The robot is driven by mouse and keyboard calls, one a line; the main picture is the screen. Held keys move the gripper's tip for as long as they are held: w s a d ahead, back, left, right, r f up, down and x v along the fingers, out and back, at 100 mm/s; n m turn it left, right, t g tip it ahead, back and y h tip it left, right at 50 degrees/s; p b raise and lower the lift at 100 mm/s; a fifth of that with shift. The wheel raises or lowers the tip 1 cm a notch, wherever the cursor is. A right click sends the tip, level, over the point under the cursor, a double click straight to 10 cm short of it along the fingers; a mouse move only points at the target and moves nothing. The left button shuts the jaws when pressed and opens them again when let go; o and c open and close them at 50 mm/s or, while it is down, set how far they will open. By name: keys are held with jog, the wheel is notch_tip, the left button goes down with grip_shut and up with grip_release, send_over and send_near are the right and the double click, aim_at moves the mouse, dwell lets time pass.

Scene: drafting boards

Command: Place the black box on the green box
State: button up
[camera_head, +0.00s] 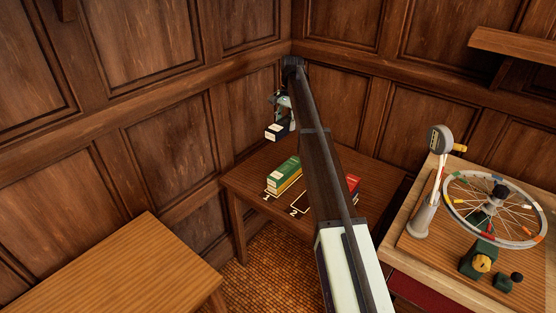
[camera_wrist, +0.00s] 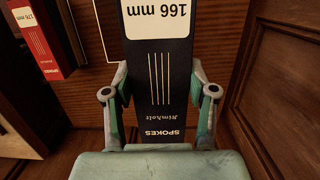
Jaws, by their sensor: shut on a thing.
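The black box (camera_head: 275,131) with a white label hangs in my gripper (camera_head: 282,105), in the air above the small table's far left part. In the wrist view the black box (camera_wrist: 160,80) reads "166 mm" and "SPOKES", and it sits between the two fingers of my gripper (camera_wrist: 160,95), which is shut on it. The green box (camera_head: 284,169) lies on the small table, above a yellow layer that looks like another box, by the mark "1". The black box is above and apart from it. The green box is not visible in the wrist view.
A red box (camera_head: 353,183) lies on the small table (camera_head: 240,183), partly behind my arm; a red box (camera_wrist: 58,40) also shows in the wrist view. An empty outline marks place "2". Panelled walls stand close behind. A spoked wheel (camera_head: 535,225) stands at right.

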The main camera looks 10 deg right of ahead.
aim_at(285, 168)
notch_tip(285, 168, down, 19)
jog(key=p, duration=0.4)
jog(key=shift+s+d, duration=0.1)
jog(key=shift+d, duration=0.05)
jog(key=shift+f, duration=0.15)
jog(key=o, duration=1.4)
jog(key=shift+c, duration=0.2)
notch_tip(285, 168, up, 12)
jog(key=w+d+b, duration=0.1)
jog(key=b, duration=0.2)
jog(key=shift+d, duration=0.15)
jog(key=shift+w, duration=0.1)
